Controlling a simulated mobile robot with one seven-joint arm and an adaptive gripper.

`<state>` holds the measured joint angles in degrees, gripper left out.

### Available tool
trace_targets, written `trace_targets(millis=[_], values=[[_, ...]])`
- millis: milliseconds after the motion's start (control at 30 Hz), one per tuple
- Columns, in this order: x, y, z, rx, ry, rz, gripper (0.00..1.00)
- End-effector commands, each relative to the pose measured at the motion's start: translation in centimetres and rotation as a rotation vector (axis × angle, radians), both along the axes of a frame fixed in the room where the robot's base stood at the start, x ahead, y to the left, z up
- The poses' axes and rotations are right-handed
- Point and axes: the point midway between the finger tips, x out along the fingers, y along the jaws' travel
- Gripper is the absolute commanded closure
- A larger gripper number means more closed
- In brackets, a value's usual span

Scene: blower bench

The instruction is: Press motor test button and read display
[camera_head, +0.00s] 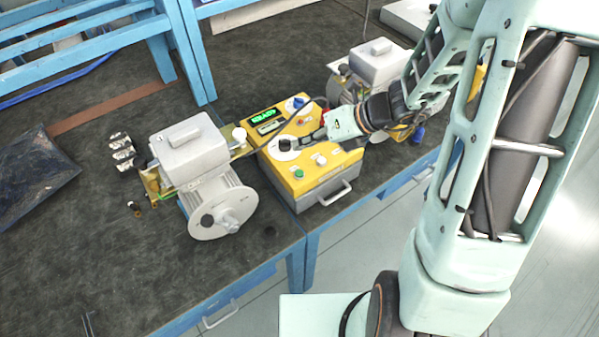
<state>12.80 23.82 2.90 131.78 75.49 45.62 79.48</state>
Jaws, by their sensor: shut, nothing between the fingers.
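A yellow test box (335,172) with a grey lower body stands near the front edge of the bench. Its top carries a green lit display (264,115), too small to read, a black knob (284,145) on a white dial, a green button (298,174), a white switch (319,159) and a blue knob (298,102). My gripper (303,140) reaches in from the right, low over the box top, with its fingers shut and empty. Its tips are close to the black knob; I cannot tell if they touch anything. The gripper and arm hide part of the panel's right side.
A second motor (380,62) stands behind my arm. A blue rack (85,40) stands behind.

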Motion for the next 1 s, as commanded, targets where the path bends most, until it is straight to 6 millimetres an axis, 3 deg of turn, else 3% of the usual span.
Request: trace_targets(millis=[600,1000], values=[[0.0,0.0,-7.5,-0.001,0.000,0.001,1.00],[0.0,0.0,-8.2,0.000,-0.001,0.001,1.00]])
